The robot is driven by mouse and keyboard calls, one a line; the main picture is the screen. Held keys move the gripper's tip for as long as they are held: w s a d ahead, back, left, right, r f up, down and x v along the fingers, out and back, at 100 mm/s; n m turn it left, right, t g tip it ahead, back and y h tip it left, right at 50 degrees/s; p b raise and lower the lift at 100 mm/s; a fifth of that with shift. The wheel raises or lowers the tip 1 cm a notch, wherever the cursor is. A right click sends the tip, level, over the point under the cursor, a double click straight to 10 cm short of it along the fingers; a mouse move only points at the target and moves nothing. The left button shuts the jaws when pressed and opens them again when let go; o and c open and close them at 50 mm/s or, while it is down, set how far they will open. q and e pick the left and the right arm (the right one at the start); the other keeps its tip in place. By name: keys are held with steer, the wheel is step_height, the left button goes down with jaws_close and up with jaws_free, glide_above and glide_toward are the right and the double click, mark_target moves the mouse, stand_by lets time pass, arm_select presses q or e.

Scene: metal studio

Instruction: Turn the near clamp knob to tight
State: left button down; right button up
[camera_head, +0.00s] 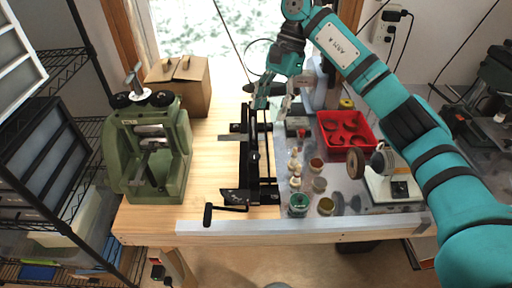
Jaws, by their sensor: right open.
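A black metal clamp frame (245,170) with long rails lies on the wooden part of the workbench, running from back to front. I cannot tell for sure which part is the near clamp knob. My right gripper (274,102) is open, pointing down over the far end of the frame, with its fingers apart. I see nothing between them. It is well away from the near end. My left gripper is not in view.
A green press (150,160) stands at the left, with a cardboard box (180,84) behind it. Right of the frame are small jars (299,203), a red tray (345,133) and a small polishing machine (390,178). Bare wood lies between press and frame.

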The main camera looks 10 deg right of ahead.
mark_target(255, 154)
steer(key=p+x, duration=0.1)
steer(key=x, duration=0.2)
steer(key=p+x, duration=0.1)
steer(key=x, duration=0.3)
steer(key=p+x, duration=0.1)
steer(key=x, duration=0.2)
steer(key=shift+w+a+f, duration=0.15)
steer(key=shift+w+f, duration=0.1)
steer(key=shift+f, duration=0.05)
steer(key=shift+p+x, duration=0.5)
steer(key=shift+x, duration=0.6)
steer(key=shift+w+f, duration=0.1)
jaws_close()
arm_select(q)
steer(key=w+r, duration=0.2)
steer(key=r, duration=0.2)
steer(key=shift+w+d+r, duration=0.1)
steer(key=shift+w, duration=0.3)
